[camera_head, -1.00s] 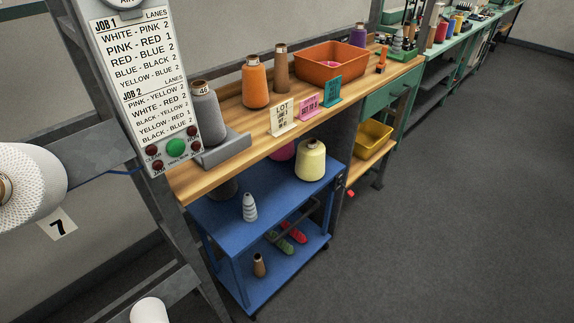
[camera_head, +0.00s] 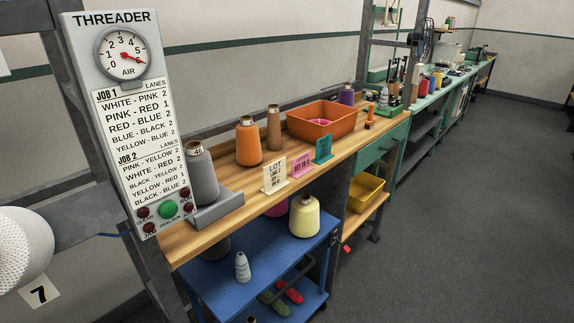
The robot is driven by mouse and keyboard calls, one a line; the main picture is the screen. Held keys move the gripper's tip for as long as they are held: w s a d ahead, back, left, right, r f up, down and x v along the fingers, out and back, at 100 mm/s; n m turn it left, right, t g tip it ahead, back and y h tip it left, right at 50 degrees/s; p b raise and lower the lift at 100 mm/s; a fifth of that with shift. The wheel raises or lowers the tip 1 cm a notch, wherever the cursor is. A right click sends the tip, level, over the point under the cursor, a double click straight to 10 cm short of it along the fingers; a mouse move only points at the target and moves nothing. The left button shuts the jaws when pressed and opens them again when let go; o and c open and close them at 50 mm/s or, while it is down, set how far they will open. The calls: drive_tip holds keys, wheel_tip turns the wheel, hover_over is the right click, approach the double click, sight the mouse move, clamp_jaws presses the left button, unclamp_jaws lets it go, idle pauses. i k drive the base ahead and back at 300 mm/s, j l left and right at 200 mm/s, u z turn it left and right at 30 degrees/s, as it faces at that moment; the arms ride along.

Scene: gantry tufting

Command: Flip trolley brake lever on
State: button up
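The blue trolley (camera_head: 205,284) stands partly under the wooden workbench, with its upper deck and part of its lower deck in view. A cream yarn cone (camera_head: 304,217) and a small grey-white cone (camera_head: 242,267) stand on its upper deck. A small red piece (camera_head: 347,249) shows just right of the trolley, near the bench's lower shelf; I cannot tell whether it is the brake lever. My gripper is not in view.
The wooden workbench (camera_head: 185,240) carries yarn cones, small signs and an orange bin (camera_head: 322,120). A yellow bin (camera_head: 366,191) sits on its lower shelf. The threader panel (camera_head: 125,120) hangs at the left. The grey floor (camera_head: 460,230) at the right is open.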

sight(346, 249)
drive_tip(key=l+u, duration=0.15)
drive_tip(key=u, duration=0.4)
drive_tip(key=i+l+u, duration=0.1)
drive_tip(key=l+u, duration=0.25)
drive_tip(key=l, duration=0.35)
drive_tip(key=l+u, duration=0.4)
drive_tip(key=l, duration=0.95)
drive_tip(key=k+l+u, duration=0.1)
drive_tip(key=l, duration=0.55)
drive_tip(key=k+l, duration=0.1)
drive_tip(key=l, duration=1.1)
drive_tip(key=k+l+u, duration=0.1)
drive_tip(key=l, duration=0.55)
drive_tip(key=i+j, duration=0.55)
drive_tip(key=i+j+z, duration=0.1)
drive_tip(key=i+j, duration=0.45)
drive_tip(key=j, duration=0.15)
drive_tip(key=i+j, duration=0.5)
drive_tip(key=j, duration=0.2)
